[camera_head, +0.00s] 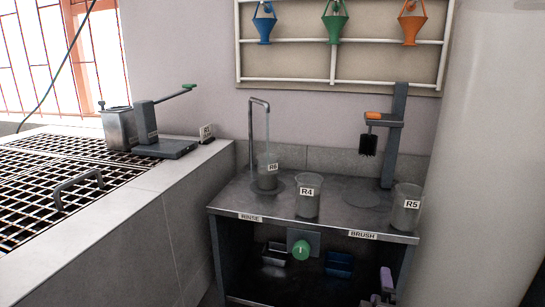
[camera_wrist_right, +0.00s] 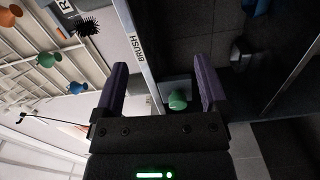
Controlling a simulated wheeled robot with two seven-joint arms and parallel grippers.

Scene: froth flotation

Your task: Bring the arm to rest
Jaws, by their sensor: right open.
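My right gripper (camera_head: 384,284) is low at the bottom right of the head view, in front of the workbench's open lower part. In the right wrist view its two purple fingers (camera_wrist_right: 161,80) stand wide apart with nothing held between them. A green knob (camera_head: 301,250) on the bench front shows beyond the gap between the fingers, apart from them; it also shows in the wrist view (camera_wrist_right: 177,101). My left gripper is not in view.
The dark bench top (camera_head: 335,207) carries beakers R6 (camera_head: 267,180), R4 (camera_head: 307,203) and R5 (camera_head: 405,217). A tap (camera_head: 251,130) and a brush stand (camera_head: 392,150) rise behind. A pale column (camera_head: 485,150) stands at right. Grating (camera_head: 60,170) covers the left counter.

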